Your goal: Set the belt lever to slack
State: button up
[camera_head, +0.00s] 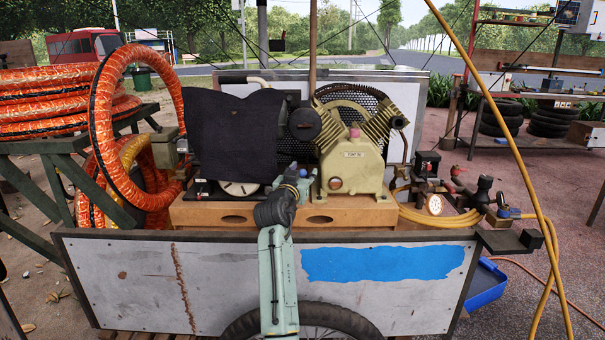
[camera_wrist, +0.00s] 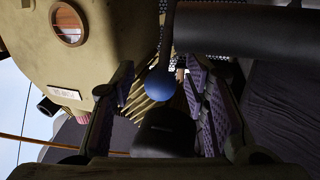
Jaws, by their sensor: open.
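A lever with a blue ball knob (camera_wrist: 161,82) shows in the wrist view, its dark shaft rising to the top of the picture. I take it as the belt lever. My gripper (camera_wrist: 160,90) is open, with one finger on each side of the knob in this view. I cannot tell whether either finger touches it. In the head view my gripper (camera_head: 294,178) is in front of the compressor, between the dark cover and the beige pump. I cannot make out the lever there, nor any slack marking.
The beige pump (camera_head: 352,165) stands on a wooden base (camera_head: 345,215) on the cart. A dark cloth (camera_head: 235,125) hangs to its left. Orange hose coils (camera_head: 128,135) lie at left. Fittings (camera_head: 480,195) and a yellow hose (camera_head: 520,160) are at right.

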jog(key=shift+c, duration=0.6)
grip_shut()
